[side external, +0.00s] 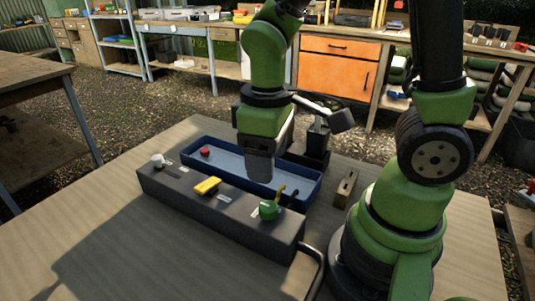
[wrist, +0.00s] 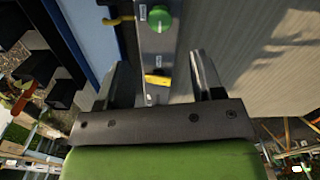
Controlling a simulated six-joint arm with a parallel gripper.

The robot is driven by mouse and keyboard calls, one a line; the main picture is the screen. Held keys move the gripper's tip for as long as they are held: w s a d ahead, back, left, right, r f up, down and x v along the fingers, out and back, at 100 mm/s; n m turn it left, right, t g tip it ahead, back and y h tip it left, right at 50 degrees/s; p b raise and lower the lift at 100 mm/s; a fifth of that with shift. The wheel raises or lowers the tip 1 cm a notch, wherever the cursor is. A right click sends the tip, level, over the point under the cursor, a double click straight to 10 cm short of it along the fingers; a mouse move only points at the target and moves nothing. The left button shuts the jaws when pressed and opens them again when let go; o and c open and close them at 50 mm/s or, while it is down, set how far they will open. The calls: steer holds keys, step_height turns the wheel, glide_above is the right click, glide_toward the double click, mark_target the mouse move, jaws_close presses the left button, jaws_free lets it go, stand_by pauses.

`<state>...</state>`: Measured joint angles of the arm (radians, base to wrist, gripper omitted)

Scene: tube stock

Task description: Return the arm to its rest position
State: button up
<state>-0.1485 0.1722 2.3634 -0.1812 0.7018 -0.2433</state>
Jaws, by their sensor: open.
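My gripper (side external: 262,168) hangs, pointing down, over the blue tray and the long grey box in the side view. In the wrist view my gripper (wrist: 163,68) has its two fingers spread apart, with nothing held between them. The grey box (side external: 240,222) carries a white knob (side external: 158,160), a yellow block-like piece (side external: 207,186) and a green knob (side external: 268,209). In the wrist view the yellow piece (wrist: 157,80) shows between the fingers, and the green knob (wrist: 159,18) lies beyond them. The gap between fingertips and box is hard to judge.
The blue tray (side external: 312,187) holds a red piece (side external: 205,151); a yellow stick and a dark piece are at its right end. A dark stand (side external: 317,140) is behind it, and a small slotted block (side external: 346,188) sits right. The table's front left (side external: 110,240) is clear.

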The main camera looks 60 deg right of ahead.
steer(key=s+r+m+t+y, duration=0.1)
steer(key=s+r+m+t, duration=0.2)
steer(key=r, duration=0.3)
steer(key=s+r+m+t+y, duration=0.1)
steer(key=s+r+m+t, duration=0.1)
steer(key=r, duration=0.5)
steer(key=shift+s+d+m+t, duration=0.15)
steer(key=shift+s+m+t, duration=0.25)
steer(key=shift+m+t, duration=0.5)
